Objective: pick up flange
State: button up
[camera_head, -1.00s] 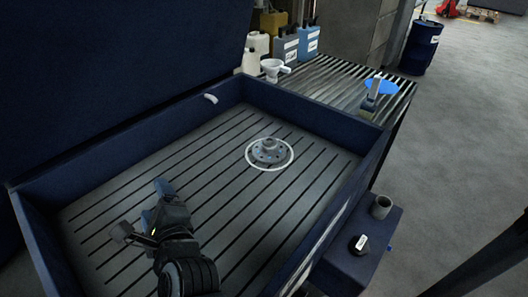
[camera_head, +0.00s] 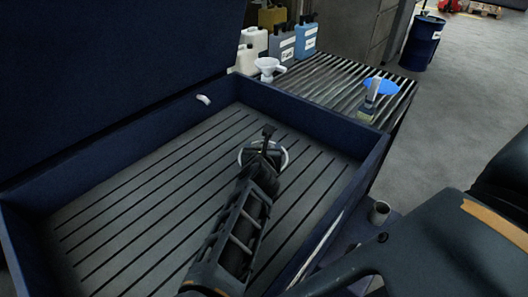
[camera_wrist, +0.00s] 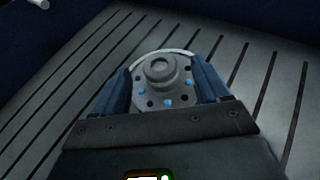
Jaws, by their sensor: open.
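The flange (camera_wrist: 158,76) is a round grey metal piece with a raised hub and a ring of holes, some showing blue. It lies on the slatted floor of the blue bin. In the wrist view it sits between the two blue fingers of my gripper (camera_wrist: 160,88), which are open on either side of it. I cannot tell whether the fingers touch it. In the head view my gripper (camera_head: 264,150) is over the flange and hides most of it. Only the pale rim of the flange (camera_head: 285,160) shows around the gripper.
The blue bin's walls (camera_head: 318,128) surround the slatted floor, with a raised lid (camera_head: 110,80) at the left. A slatted bench (camera_head: 335,88) behind carries a funnel (camera_head: 268,68), several bottles and a brush (camera_head: 371,98). The floor around the flange is clear.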

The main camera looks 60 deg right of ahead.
jog(key=x, duration=0.5)
jog(key=shift+w+d+f+p, duration=0.15)
jog(key=shift+d+f+p, duration=0.1)
jog(key=shift+p, duration=0.15)
grip_shut()
dwell(0.4)
